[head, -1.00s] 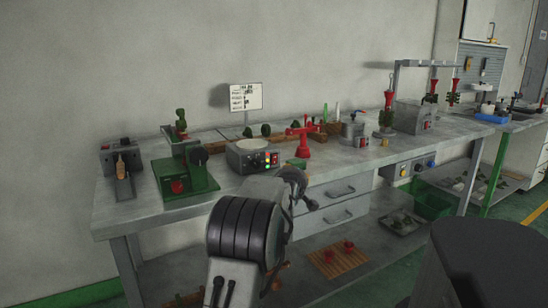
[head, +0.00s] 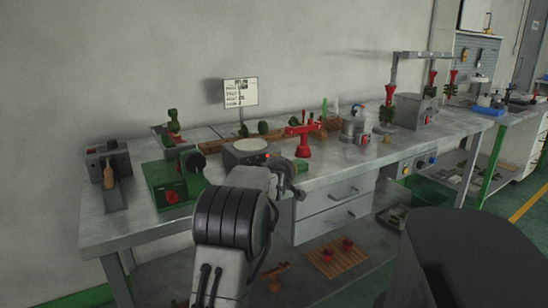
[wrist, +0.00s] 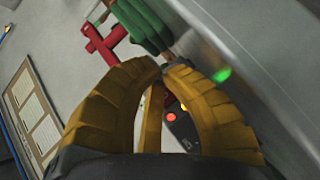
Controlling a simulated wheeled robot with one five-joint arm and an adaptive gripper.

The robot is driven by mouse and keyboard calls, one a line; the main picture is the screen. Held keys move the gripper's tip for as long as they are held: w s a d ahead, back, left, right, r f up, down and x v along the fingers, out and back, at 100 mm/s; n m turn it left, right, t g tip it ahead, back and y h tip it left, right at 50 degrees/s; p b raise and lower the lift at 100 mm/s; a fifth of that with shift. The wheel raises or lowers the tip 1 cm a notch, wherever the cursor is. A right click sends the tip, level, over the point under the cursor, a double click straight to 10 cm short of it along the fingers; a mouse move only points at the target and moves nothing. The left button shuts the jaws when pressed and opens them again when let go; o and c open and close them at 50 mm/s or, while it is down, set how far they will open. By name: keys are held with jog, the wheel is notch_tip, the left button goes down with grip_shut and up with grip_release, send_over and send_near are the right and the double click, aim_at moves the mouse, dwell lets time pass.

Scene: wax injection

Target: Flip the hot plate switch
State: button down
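A grey unit with a round pale top, which looks like the hot plate (head: 245,148), stands on the bench in the head view. My arm covers most of its front panel, and one red light shows. My gripper (wrist: 165,68) has yellow ribbed fingers whose tips come together, with nothing visibly held. In the wrist view a dark panel with a red light (wrist: 171,117) and a smaller orange light shows between the fingers. A green glow (wrist: 221,74) lies right of the tips. I cannot make out the switch itself or whether the tips touch it.
A red stand (head: 303,135) is close right of the hot plate. A green press (head: 172,185) is to its left, and a sign (head: 240,92) stands behind. A pot (head: 355,128) is farther right. The bench front (head: 130,225) is bare at left.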

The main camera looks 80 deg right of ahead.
jog(key=shift+w+d+r+b, duration=0.15)
jog(key=shift+w+d+b, duration=0.3)
jog(key=shift+d, duration=0.15)
dwell(2.3)
jog(key=shift+s+a+b, duration=0.15)
jog(key=shift+a+b, duration=0.05)
jog(key=shift+b, duration=0.25)
jog(key=shift+s+a+b, duration=0.25)
jog(key=shift+a+b, duration=0.15)
jog(key=shift+b, duration=0.25)
jog(key=shift+a, duration=0.1)
dwell(0.7)
